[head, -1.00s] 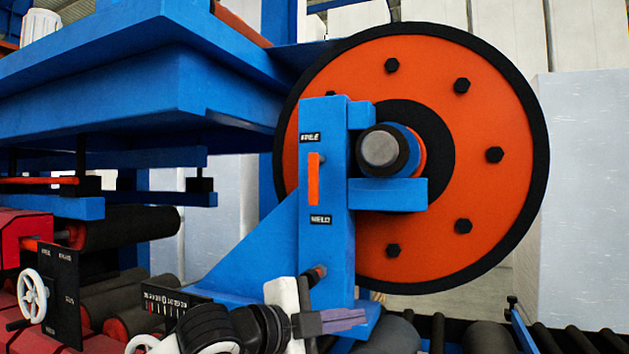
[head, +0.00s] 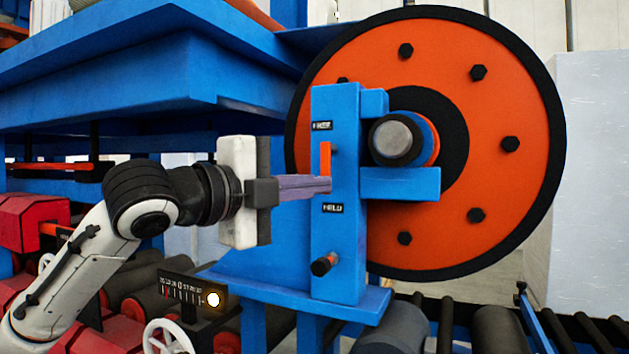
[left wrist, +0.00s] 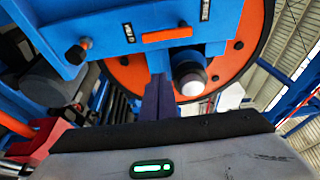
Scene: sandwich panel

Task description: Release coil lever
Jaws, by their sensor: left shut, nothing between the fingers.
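The blue coil post (head: 335,235) has an upright orange bar (head: 325,158) between an upper label (head: 321,125) and a lower label (head: 333,208). A short black-capped lever (head: 323,264) with an orange part sticks out low on the post, below the lower label. My left gripper (head: 328,185) is shut and empty. Its purple fingers overlap the bar's lower end in the head view; contact cannot be told. In the left wrist view, the fingers (left wrist: 157,98) point toward the post; the bar (left wrist: 167,35) and lever (left wrist: 78,53) show clear of them. My right gripper is out of view.
An orange coil disc (head: 480,190) with a black rim stands behind the post, its shaft (head: 396,139) resting by a blue bracket (head: 400,183). A blue overhang (head: 150,85) is above my left arm. A small panel with a lit lamp (head: 213,299) and a white handwheel (head: 168,338) are below.

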